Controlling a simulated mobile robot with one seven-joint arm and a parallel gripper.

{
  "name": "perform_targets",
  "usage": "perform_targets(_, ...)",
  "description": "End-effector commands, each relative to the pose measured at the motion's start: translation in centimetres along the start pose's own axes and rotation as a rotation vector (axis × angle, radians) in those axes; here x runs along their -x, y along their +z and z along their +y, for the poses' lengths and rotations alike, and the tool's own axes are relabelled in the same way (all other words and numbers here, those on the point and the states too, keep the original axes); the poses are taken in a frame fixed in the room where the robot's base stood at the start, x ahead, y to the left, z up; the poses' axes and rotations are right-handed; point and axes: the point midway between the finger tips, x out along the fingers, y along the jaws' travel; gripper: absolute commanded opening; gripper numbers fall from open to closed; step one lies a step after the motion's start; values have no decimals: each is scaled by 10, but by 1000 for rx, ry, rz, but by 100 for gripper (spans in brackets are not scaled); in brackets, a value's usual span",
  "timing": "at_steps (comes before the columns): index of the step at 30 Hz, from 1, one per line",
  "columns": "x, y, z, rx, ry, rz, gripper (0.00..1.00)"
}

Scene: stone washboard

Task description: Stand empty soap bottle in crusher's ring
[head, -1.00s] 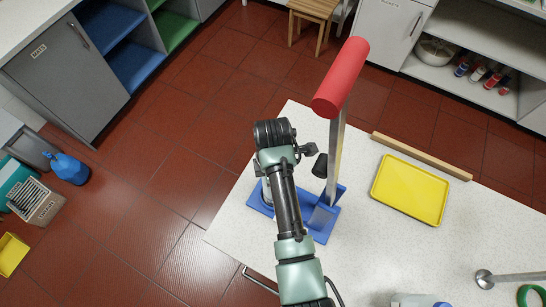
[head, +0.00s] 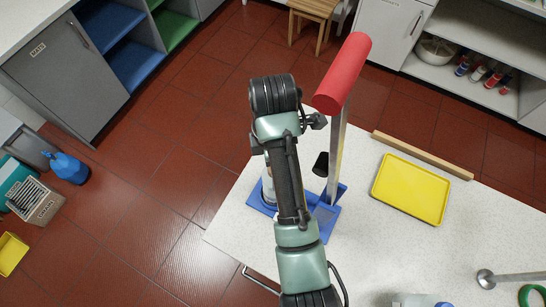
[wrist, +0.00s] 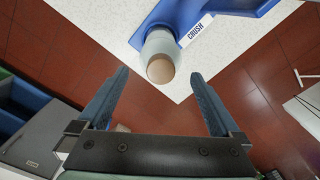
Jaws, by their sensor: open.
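The soap bottle (wrist: 157,47), pale with a tan round top, stands at the end of the crusher's blue base (wrist: 188,18), beside the CRUSH label. In the head view a sliver of the bottle (head: 268,188) shows left of my arm, over the blue base (head: 325,225). The ring is hidden, so I cannot tell how the bottle sits in it. The crusher's red-handled lever (head: 342,75) stands raised. My gripper (wrist: 160,74) is open and empty above the bottle, the fingers apart on either side of its top in the picture.
A yellow tray (head: 411,190) and a wooden strip (head: 422,156) lie right of the crusher. A metal rod with a round foot (head: 486,279) and a green ring (head: 532,296) are at the lower right. The raised lever stands close to my arm.

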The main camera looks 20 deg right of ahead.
Motion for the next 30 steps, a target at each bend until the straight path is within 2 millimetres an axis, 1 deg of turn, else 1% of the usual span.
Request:
perform_targets(1,13,0,0,0,-1,0,100)
perform_targets(3,18,0,0,0,-1,0,100)
perform_targets(9,24,0,0,0,-1,1,100)
perform_targets(17,23,0,1,-2,3,1,100)
perform_targets(20,34,-4,16,-34,74,1,100)
perform_targets(22,57,-14,41,-94,204,13,100)
perform_targets(23,71,-19,55,-131,280,26,100)
perform_targets(24,95,-28,76,-187,395,56,100)
perform_targets(25,117,-36,91,-232,490,88,100)
perform_targets(26,142,-44,105,-280,586,129,100)
perform_targets(27,178,-55,121,-344,713,199,100)
perform_targets(29,236,-72,138,-432,894,327,100)
perform_targets(30,275,-82,143,-485,1000,427,100)
